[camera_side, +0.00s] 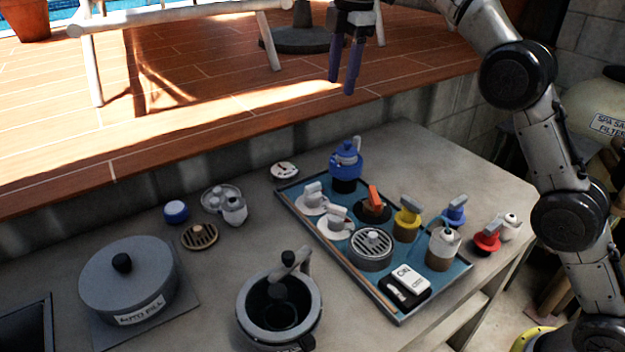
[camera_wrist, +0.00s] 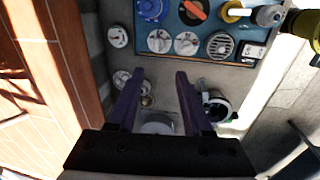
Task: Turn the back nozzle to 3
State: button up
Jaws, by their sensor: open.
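Two white round nozzles with lever-like tops sit along the left edge of the blue tray (camera_side: 412,306). The back nozzle (camera_side: 312,199) is nearer the blue valve; it also shows in the wrist view (camera_wrist: 159,41). The front nozzle (camera_side: 335,223) is beside it, near the grated drain, and in the wrist view (camera_wrist: 187,43). Dark marks show on their dials, but I cannot read the numbers or the settings. My gripper (camera_side: 344,78) is open and empty, high above the bench and apart from both nozzles. Its purple fingers show in the wrist view (camera_wrist: 160,75).
The tray also holds a blue valve (camera_side: 346,162), an orange-handled valve (camera_side: 374,203), a yellow valve (camera_side: 407,224) and a grated drain (camera_side: 371,250). A grey lidded pot (camera_side: 128,282) and a dark round basket (camera_side: 279,305) stand left. The raised wooden deck (camera_side: 200,110) borders the bench behind.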

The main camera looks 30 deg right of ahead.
jog(key=w+a+f, duration=0.2)
jog(key=w+f, duration=0.2)
jog(key=f, duration=0.2)
jog(key=g, duration=0.2)
send_near(313, 185)
notch_tip(313, 185, down, 9)
jog(key=shift+a+r, duration=0.1)
jog(key=shift+r, duration=0.1)
grip_shut()
